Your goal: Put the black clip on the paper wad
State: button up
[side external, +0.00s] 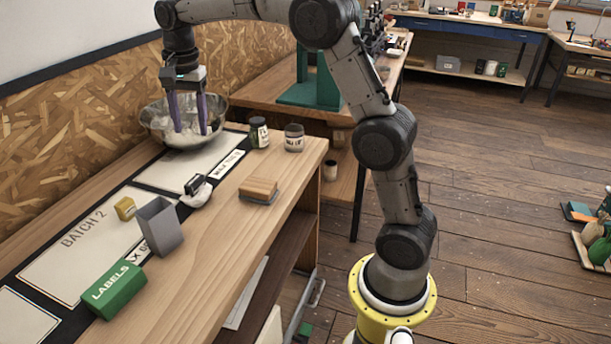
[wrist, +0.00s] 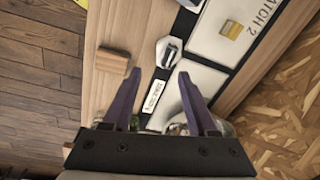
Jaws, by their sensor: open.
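The black clip (side external: 193,184) rests on the white paper wad (side external: 199,197) on the bench mat, near its right edge. In the wrist view the dark clip (wrist: 169,54) lies within the outline of the pale wad (wrist: 163,44) and appears to be on top of it. My gripper (side external: 190,131) is open, with its two purple fingers apart and nothing seen between them. It is over the metal bowl, behind and apart from the clip and wad. In the wrist view my gripper (wrist: 160,72) points towards the wad.
The metal bowl (side external: 155,120) stands at the bench's back. Two jars (side external: 259,132) (side external: 294,138) and a wooden block (side external: 259,189) are to the right. A grey open container (side external: 160,226), a yellow block (side external: 125,208) and a green labels box (side external: 114,289) stand nearer the front.

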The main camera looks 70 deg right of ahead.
jog(key=s+a+r+n+t, duration=0.1)
jog(key=s+a+r+n, duration=0.15)
jog(key=s, duration=0.35)
jog(key=s+a+r+n+t, duration=0.1)
jog(key=s+r+n, duration=0.15)
jog(key=s, duration=0.25)
jog(key=s+a+f+n+t, duration=0.1)
jog(key=s+f+n, duration=0.3)
jog(key=s, duration=0.6)
jog(key=s+a+f+n+t, duration=0.1)
jog(key=s+a+f+n, duration=0.2)
jog(key=s, duration=0.7)
jog(key=n, duration=0.2)
jog(key=shift+f+n+t, duration=0.3)
jog(key=shift+f+n, duration=0.05)
jog(key=shift+n, duration=0.05)
